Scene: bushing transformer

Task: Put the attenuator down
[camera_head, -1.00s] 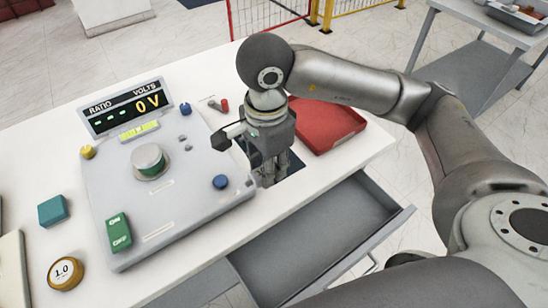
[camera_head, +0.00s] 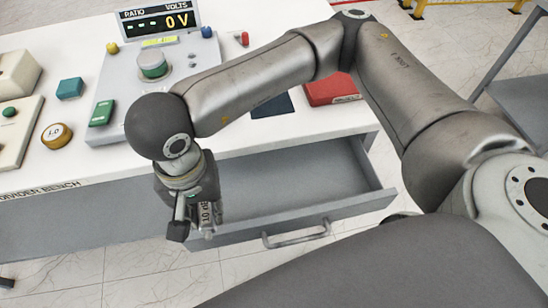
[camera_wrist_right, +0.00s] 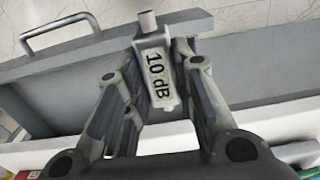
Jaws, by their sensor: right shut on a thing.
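My right gripper (camera_head: 205,218) is shut on the attenuator (camera_head: 206,212), a small grey metal block marked "10 dB". In the right wrist view the attenuator (camera_wrist_right: 155,75) sits between the two fingers, with a round connector at each end. The gripper points down at the left end of the open drawer (camera_head: 290,182), near its front wall. The attenuator looks held above the drawer, but I cannot tell its exact height. The drawer floor that shows is empty. My left gripper is not in view.
The white bench top (camera_head: 45,160) lies behind the drawer. It holds a grey divider unit (camera_head: 120,82) reading 0 V, a dark mat (camera_head: 272,104) and a red tray (camera_head: 330,91). The drawer handle (camera_head: 296,236) juts out at the front. My right arm hides part of the bench.

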